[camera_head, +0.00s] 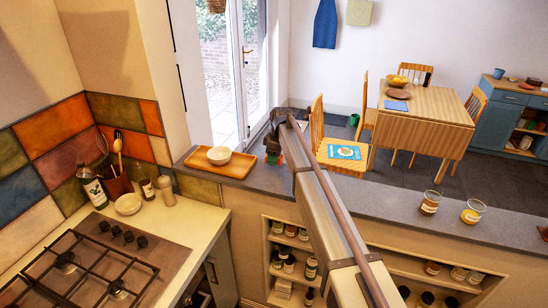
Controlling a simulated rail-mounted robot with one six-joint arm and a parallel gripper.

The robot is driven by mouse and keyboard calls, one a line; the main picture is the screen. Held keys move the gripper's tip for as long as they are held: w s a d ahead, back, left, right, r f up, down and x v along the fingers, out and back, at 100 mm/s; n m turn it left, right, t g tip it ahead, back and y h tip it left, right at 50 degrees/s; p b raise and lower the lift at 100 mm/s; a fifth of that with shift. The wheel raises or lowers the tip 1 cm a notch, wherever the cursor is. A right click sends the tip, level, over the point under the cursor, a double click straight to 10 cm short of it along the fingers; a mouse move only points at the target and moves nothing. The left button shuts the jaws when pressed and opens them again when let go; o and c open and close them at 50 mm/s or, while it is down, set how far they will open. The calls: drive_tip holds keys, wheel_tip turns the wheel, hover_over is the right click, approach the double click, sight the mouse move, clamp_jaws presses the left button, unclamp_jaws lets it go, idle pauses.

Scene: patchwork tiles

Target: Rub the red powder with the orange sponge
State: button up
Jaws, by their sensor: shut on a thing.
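My gripper (272,149) is at the far end of my arm, low over the grey ledge near its back edge. It is shut on a small orange thing, the orange sponge (274,159), of which only a little shows beneath the fingers. The sponge is at or just above the ledge top; I cannot tell whether it touches. I cannot see any red powder; my arm covers part of the ledge beside the gripper.
A wooden tray (214,168) with a white bowl (219,155) stands left of the gripper on the ledge. Two jars, one (430,203) and another (473,211), stand to the right. The ledge (385,203) between arm and jars is clear. A hob (90,262) is at lower left.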

drive_tip(key=shift+r+p, duration=0.75)
drive_tip(key=shift+r, duration=0.55)
wheel_tip(320, 180, up, 3)
drive_tip(key=p, duration=0.3)
drive_tip(key=shift+r, duration=0.1)
drive_tip(key=shift+a, duration=0.1)
